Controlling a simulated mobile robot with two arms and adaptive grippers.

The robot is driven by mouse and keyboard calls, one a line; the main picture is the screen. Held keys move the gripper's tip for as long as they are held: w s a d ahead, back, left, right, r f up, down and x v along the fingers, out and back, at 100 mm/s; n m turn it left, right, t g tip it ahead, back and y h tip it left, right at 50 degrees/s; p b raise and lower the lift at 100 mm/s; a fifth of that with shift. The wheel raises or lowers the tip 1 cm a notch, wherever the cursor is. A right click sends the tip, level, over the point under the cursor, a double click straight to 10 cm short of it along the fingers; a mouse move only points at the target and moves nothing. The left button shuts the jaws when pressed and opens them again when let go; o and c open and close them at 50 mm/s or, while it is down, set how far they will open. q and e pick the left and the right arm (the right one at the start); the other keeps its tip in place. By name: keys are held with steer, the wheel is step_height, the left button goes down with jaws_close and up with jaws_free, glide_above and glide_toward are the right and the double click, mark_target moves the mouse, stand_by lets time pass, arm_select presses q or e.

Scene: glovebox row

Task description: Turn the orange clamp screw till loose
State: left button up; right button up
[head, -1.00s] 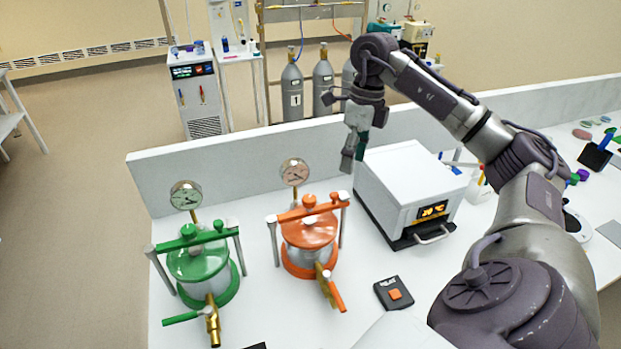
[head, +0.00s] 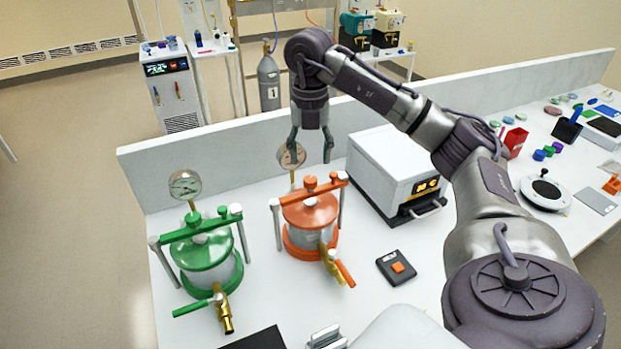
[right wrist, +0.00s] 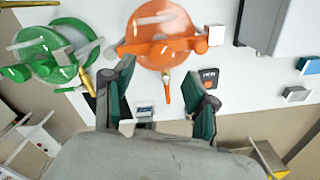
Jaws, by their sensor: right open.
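The orange clamp screw (head: 310,183) is a small knob at the middle of the orange clamp bar (head: 328,185), over the lid of the orange pot (head: 308,210). My right gripper (head: 311,158) is open and empty, pointing down, above and behind the screw in the head view, apart from it. My left gripper is not in view.
A green pot (head: 205,255) with a similar clamp stands left of the orange one. A pressure gauge (head: 291,156) stands behind the orange pot. A white heater box (head: 385,160) is to the right, a dark pad with an orange button (head: 396,267) in front.

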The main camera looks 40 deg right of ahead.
mark_target(310, 180)
step_height(310, 180, down, 5)
steer(key=shift+f+p, duration=0.15)
steer(key=shift+p, duration=0.5)
steer(key=shift+f, duration=0.55)
jaws_close()
